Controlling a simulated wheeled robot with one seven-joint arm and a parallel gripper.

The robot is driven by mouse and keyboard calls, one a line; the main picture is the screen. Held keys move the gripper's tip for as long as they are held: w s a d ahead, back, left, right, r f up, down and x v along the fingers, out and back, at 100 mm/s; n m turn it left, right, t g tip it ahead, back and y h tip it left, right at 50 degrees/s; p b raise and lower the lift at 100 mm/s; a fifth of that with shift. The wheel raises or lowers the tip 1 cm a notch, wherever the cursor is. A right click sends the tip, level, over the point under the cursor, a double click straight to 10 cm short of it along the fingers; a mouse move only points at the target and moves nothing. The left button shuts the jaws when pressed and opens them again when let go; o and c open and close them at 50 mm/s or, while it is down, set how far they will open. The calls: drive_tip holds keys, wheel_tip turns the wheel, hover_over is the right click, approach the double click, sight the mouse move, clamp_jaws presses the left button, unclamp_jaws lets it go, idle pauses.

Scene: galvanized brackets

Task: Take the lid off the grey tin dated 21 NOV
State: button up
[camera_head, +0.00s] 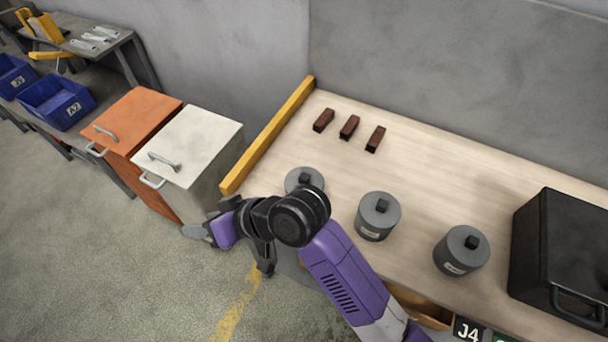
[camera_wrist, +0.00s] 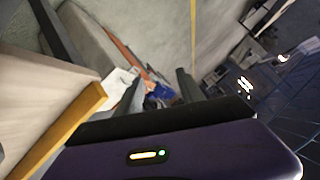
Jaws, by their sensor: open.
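Three grey tins with flat round lids and black knobs stand in a slanting row on the bench: the left tin (camera_head: 303,182), the middle tin (camera_head: 376,222) and the right tin (camera_head: 459,256). All three lids are on. The middle and right tins have pale front labels, too small to read, so I cannot tell which is dated 21 NOV. My arm hides the lower part of the left tin. My gripper (camera_head: 205,224) is open and empty, left of the bench and apart from the tins. In the wrist view its fingers (camera_wrist: 158,92) are spread, with no tin between them.
The wooden bench (camera_head: 410,165) has a yellow edge strip (camera_head: 268,138) on its left. Several dark red blocks (camera_head: 349,127) lie at the back. A black box (camera_head: 560,250) stands at right. White (camera_head: 200,145) and orange (camera_head: 140,120) cabinets stand left; floor before them is clear.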

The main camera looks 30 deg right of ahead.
drive_tip(key=w+d+r+n+g+h+p, duration=0.2)
drive_tip(key=w+d+r+n+g+h, duration=0.15)
drive_tip(key=d, duration=0.45)
wheel_tip(320, 180, up, 3)
drive_tip(key=g+h+p, duration=0.1)
drive_tip(key=g+h, duration=0.3)
drive_tip(key=h, duration=0.1)
hover_over(304, 176)
drive_tip(key=shift+w+r, duration=0.1)
wheel_tip(304, 176, down, 2)
drive_tip(key=shift+f, duration=0.2)
drive_tip(key=shift+s+f+p, duration=0.2)
drive_tip(key=shift+f+p, duration=0.25)
drive_tip(key=shift+f, duration=2.15)
clamp_jaws()
